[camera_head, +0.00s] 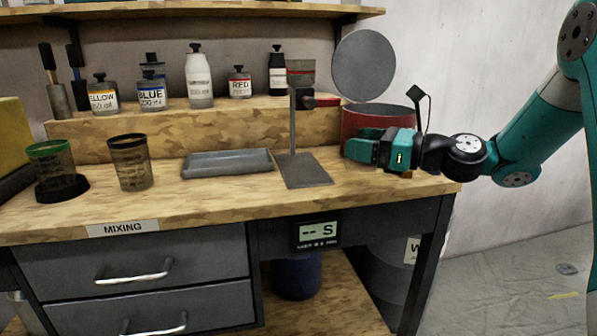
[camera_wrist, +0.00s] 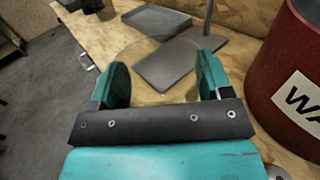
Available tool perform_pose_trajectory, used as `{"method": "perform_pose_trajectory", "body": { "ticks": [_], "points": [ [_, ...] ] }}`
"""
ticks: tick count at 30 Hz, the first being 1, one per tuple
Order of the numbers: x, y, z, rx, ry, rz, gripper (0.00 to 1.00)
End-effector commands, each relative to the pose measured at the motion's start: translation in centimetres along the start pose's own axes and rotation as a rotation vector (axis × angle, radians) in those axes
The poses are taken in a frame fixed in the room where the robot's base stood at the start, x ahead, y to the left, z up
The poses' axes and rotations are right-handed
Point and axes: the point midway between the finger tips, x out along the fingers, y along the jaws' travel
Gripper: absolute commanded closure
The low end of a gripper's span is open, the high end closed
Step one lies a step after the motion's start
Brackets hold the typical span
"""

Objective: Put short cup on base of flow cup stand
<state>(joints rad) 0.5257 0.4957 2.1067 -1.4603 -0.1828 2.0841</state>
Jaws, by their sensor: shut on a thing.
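The flow cup stand has a flat grey base (camera_head: 306,172), an upright rod and a flow cup (camera_head: 301,72) at its top. My gripper (camera_head: 352,149) is to the right of the base, in front of the red bin. In the wrist view, my gripper (camera_wrist: 158,88) is shut on a clear, pale short cup (camera_wrist: 129,62), with one finger on each side. The stand's base (camera_wrist: 165,70) shows beyond and partly through the cup. In the head view I cannot make out the held cup. Nothing stands on the base.
The red bin (camera_head: 362,121) with a raised round lid is close behind my gripper. A grey tray (camera_head: 228,163) lies left of the base. A green-rimmed cup (camera_head: 52,163) and a dark-rimmed cup (camera_head: 131,164) stand farther left. Several bottles line the raised shelf.

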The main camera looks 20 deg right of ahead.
Motion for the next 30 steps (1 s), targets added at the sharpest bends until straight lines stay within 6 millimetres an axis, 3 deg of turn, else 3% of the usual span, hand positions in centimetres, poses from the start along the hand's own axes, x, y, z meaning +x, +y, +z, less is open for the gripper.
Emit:
{"method": "perform_pose_trajectory", "body": {
  "ticks": [1,5,14,24,30],
  "points": [
    [-1.2,-0.8,-0.1,-0.001,0.001,-0.035,0.55],
    [-2.5,-1.7,0.3,0.002,0.002,-0.077,0.55],
    [0.1,-2.0,1.2,0.008,0.003,-0.079,0.55],
    [9.7,-2.5,0.2,-0.004,0.000,-0.075,0.55],
    [13.3,-3.0,0.1,-0.001,0.001,-0.079,0.55]
  ]
}}
